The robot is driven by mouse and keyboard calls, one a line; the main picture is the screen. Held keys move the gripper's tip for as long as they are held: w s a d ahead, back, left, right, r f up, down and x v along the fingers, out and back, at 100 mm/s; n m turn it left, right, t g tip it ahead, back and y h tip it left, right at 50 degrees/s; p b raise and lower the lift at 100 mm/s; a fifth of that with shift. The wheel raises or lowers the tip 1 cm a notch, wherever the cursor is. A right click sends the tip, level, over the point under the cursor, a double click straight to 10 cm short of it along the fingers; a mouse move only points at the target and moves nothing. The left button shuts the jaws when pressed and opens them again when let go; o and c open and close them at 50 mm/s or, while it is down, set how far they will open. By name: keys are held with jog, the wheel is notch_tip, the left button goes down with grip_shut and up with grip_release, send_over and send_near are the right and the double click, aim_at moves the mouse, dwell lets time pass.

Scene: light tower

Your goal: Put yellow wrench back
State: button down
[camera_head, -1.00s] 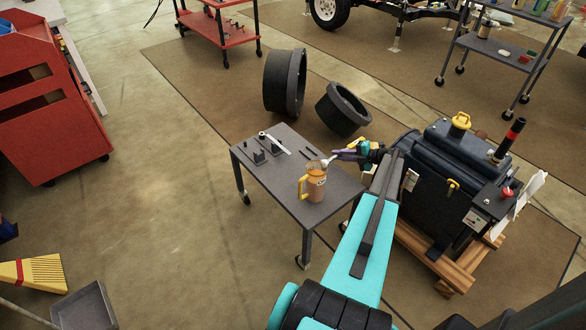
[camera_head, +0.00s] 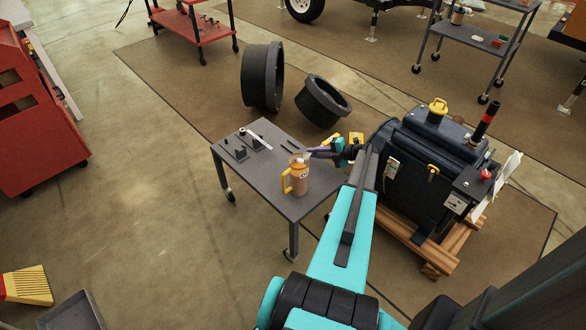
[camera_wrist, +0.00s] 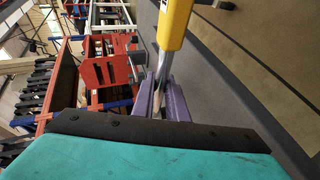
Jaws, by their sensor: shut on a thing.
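The yellow wrench has a yellow end (camera_wrist: 173,25) and a silver shaft in the wrist view. The shaft runs down between the purple fingers of my gripper (camera_wrist: 160,103), which is shut on it. In the head view my gripper (camera_head: 322,152) is over the far right edge of the grey table (camera_head: 300,210), just behind and right of an orange mug. The wrench is small there and partly hidden by the mug and gripper.
A dark engine (camera_head: 425,150) on a wooden pallet is right of the table. The table's front left is clear.

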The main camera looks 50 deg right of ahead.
jog(key=a, duration=0.9)
jog(key=shift+w, duration=0.35)
jog(key=shift+w+a+p, duration=0.1)
jog(key=shift+a+p, duration=0.25)
jog(key=shift+a, duration=1.65)
jog(key=shift+d+f, duration=0.1)
jog(key=shift+f, duration=0.1)
jog(key=shift+f, duration=0.65)
jog(key=c, duration=1.8)
grip_release()
jog(key=shift+f, duration=0.1)
jog(key=shift+o, duration=0.2)
